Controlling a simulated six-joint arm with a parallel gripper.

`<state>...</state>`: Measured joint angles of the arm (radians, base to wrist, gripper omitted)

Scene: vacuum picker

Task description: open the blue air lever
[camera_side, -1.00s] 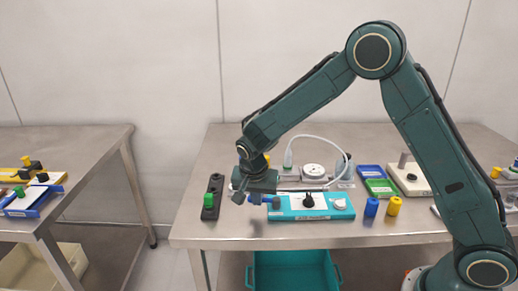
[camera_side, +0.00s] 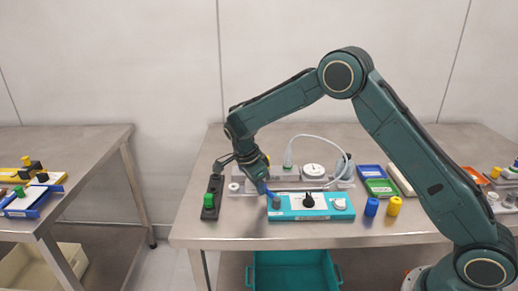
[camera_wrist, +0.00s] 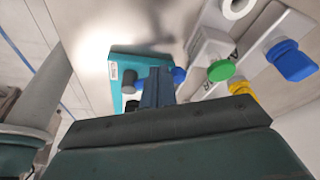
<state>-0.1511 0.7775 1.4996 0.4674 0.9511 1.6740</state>
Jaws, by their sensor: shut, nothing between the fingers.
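The teal box (camera_side: 312,212) sits near the front edge of the table, with a grey knob (camera_side: 276,203), a black knob (camera_side: 308,200) and a pale dial (camera_side: 340,204) on top. A blue lever (camera_side: 269,194) shows at its left end, partly hidden by my gripper (camera_side: 265,190). In the wrist view the blue lever (camera_wrist: 179,75) shows just right of my shut, empty fingers (camera_wrist: 158,72), at the edge of the teal box (camera_wrist: 118,67). My fingers are very close to the lever; I cannot tell whether they touch it.
A dark strip with a green knob (camera_side: 208,199) lies to the left. A blue cap (camera_side: 371,207) and a yellow cap (camera_side: 395,206) stand right of the box. Blue and green trays (camera_side: 381,187) lie behind them. A pale hose (camera_side: 320,137) arches behind the box.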

